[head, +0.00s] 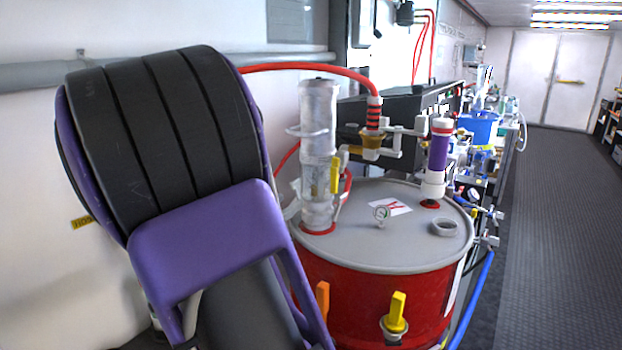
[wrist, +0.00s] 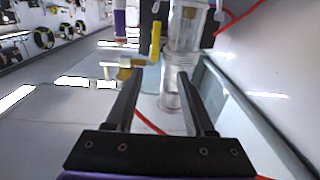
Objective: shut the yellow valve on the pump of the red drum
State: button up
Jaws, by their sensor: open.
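The red drum (head: 375,295) stands upright with a grey lid in the head view. Its pump (head: 318,150), a clear whitish upright cylinder, rises from the lid's left side. The yellow valve (head: 335,175) is an upright handle on the pump's right side. In the wrist view the yellow valve (wrist: 155,40) also points upright, beside the clear pump (wrist: 185,50). My gripper (wrist: 160,78) is open and empty, its two fingers pointing towards the pump and valve; the valve appears beyond the fingertips. I cannot tell the exact gap. The head view does not show my gripper.
A second yellow handle (head: 396,313) and an orange handle (head: 323,298) are on the drum's front. A red hose (head: 315,66) arches above. The floor at right is clear.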

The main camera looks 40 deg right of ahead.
jog(key=b, duration=0.1)
send_near(333, 178)
jog(key=x, duration=0.8)
jog(key=shift+w+d, duration=0.1)
jog(key=shift+d, duration=0.05)
grip_shut()
dwell(1.2)
